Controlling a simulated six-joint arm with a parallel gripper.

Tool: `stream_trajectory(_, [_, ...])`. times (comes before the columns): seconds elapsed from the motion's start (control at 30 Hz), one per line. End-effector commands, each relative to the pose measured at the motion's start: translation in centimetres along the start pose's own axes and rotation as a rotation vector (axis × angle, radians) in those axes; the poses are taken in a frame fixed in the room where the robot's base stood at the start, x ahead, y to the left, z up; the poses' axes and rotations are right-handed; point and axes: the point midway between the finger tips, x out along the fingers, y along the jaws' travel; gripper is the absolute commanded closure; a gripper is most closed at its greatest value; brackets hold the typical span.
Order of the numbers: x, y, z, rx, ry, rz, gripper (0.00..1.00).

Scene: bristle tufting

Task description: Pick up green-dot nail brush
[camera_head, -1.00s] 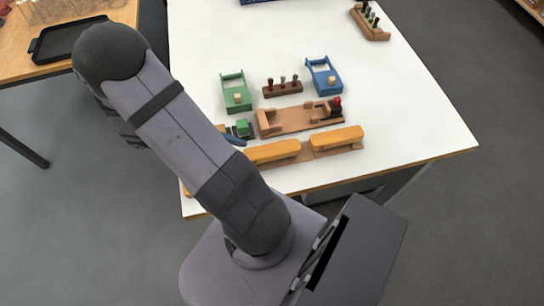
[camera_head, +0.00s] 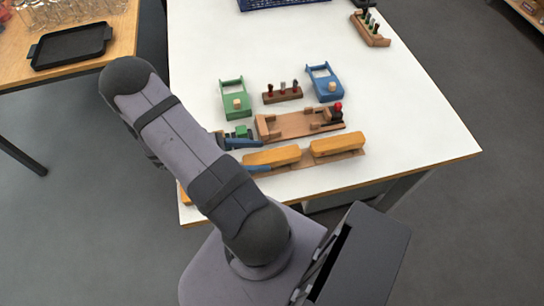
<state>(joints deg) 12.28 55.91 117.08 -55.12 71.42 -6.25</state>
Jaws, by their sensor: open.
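Two orange-yellow brush-like blocks lie end to end near the front edge of the white table: a left block (camera_head: 272,156) and a right block (camera_head: 337,141). I cannot make out a green dot on either, so I cannot tell which is the green-dot nail brush. My gripper (camera_head: 251,156) is open. Its two blue fingers show at the left end of the left block, one on the far side and one on the near side. Whether they touch it I cannot tell. My arm hides the gripper's body.
Behind the blocks is a wooden fixture (camera_head: 290,125) with a red-topped piece (camera_head: 338,108). Farther back are a green tray (camera_head: 232,87), a small rack (camera_head: 283,97) and a blue tray (camera_head: 322,71). Another wooden rack (camera_head: 374,41) stands far right. The table's right side is clear.

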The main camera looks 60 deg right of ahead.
Motion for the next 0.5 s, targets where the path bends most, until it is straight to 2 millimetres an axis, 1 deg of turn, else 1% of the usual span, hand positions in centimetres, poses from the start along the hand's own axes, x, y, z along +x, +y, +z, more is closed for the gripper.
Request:
stream_trajectory(0.17, [1.0,-0.1,0.3,-0.001,-0.002,-0.004,0.42])
stream_trajectory(0.4, [4.0,-0.2,0.2,-0.001,-0.001,-0.005,0.42])
stream_trajectory(0.5, [4.8,-0.2,0.1,0.0,0.0,-0.003,0.42])
